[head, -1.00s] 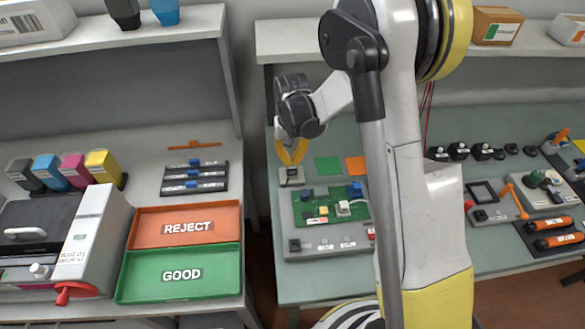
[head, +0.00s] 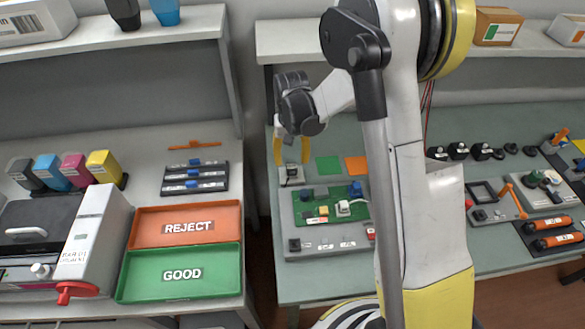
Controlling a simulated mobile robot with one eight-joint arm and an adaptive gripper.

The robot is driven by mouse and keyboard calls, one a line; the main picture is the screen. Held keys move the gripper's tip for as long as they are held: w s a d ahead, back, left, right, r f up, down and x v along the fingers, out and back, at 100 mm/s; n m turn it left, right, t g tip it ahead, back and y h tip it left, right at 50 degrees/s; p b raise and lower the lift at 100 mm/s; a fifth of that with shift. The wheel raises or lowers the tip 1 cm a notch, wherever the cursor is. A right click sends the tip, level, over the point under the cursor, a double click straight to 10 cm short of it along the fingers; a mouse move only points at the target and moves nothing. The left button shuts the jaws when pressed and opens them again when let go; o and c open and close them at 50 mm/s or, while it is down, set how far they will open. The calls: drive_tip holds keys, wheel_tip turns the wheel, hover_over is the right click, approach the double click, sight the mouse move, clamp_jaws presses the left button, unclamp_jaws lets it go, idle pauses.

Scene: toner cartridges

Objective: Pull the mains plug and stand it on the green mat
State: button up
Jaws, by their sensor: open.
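My gripper (head: 291,152) has yellow fingers, points down and is open at the back left of the right-hand table. Below its fingertips is a small pale socket block (head: 291,181) with a dark top, which I take to hold the mains plug (head: 292,170). The plug is small here, and I cannot tell whether the fingers touch it. The green mat (head: 328,166) lies flat and bare just right of the gripper, with an orange mat (head: 356,165) beside it.
A grey fixture with a green circuit board (head: 328,205) stands just in front of the mats. My arm's links hide the table's middle. A shelf (head: 290,40) runs behind. Black parts (head: 459,151) stand further right. Red and green trays (head: 182,285) lie on the left table.

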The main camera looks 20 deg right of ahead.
sight(292, 166)
drive_tip(key=shift+r+p, duration=1.4)
drive_tip(key=shift+r, duration=1.4)
drive_tip(key=shift+r, duration=0.1)
drive_tip(key=s+r+t+b, duration=0.2)
drive_tip(key=s+r, duration=0.2)
drive_tip(key=r, duration=0.3)
drive_tip(key=s+r+n+t+b, duration=0.1)
drive_tip(key=s+r+t+b, duration=0.1)
drive_tip(key=s, duration=0.6)
drive_tip(key=s+r+n+t+b, duration=0.1)
drive_tip(key=s+t+b, duration=0.2)
drive_tip(key=s, duration=0.6)
drive_tip(key=shift+s+r, duration=0.25)
drive_tip(key=shift+r, duration=0.15)
drive_tip(key=shift+o, duration=0.6)
drive_tip(key=shift+s+f, duration=0.1)
drive_tip(key=shift+s, duration=0.15)
drive_tip(key=shift+w, duration=0.1)
